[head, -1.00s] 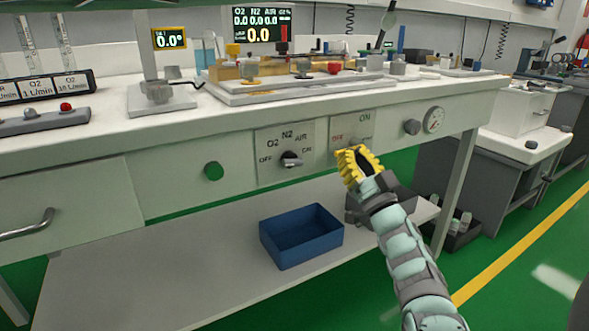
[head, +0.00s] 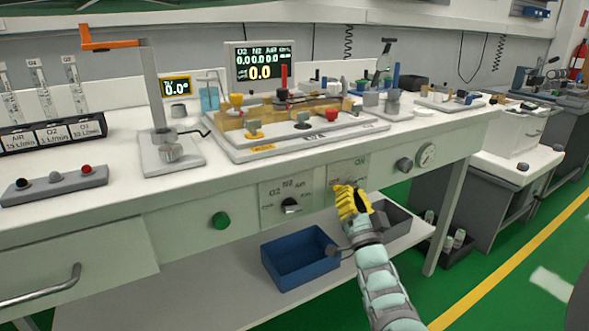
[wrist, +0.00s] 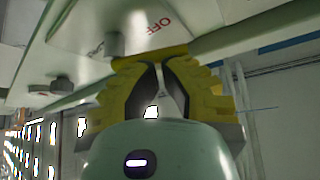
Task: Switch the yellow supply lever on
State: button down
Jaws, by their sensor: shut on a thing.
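The supply lever's panel (head: 347,172) is a pale plate on the bench front. It reads ON at its upper right, and OFF shows in the wrist view on the same panel (wrist: 135,18). My yellow-fingered gripper (head: 349,194) is at the panel's lower part. In the wrist view my gripper (wrist: 162,60) has its fingertips together right at the panel's edge, shut on the lever. The lever's handle is hidden between the fingers, so its colour and exact angle cannot be told.
Left of the lever panel is a selector panel (head: 287,199) marked O2, N2 and AIR. A grey knob (head: 403,164) and a round gauge (head: 427,154) sit to the right. A blue bin (head: 301,262) stands on the lower shelf. A brass valve block is on the bench top.

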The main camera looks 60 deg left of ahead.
jog(key=r+m+p, duration=0.1)
jog(key=r+m+t+h+p, duration=0.1)
jog(key=m+p, duration=0.1)
jog(key=shift+w+t, duration=0.2)
jog(key=shift+t, duration=0.1)
jog(key=m+h+p, duration=0.2)
jog(key=m+p, duration=0.1)
jog(key=w+m+h+p, duration=0.1)
jog(key=m+h+p, duration=0.1)
jog(key=m+p, duration=0.1)
jog(key=w+r+m+t+h+p, duration=0.1)
jog(key=m+p, duration=0.2)
jog(key=p, duration=0.1)
jog(key=shift+w+m+h, duration=0.2)
jog(key=shift+m+h, duration=0.2)
jog(key=shift+s+d, duration=0.1)
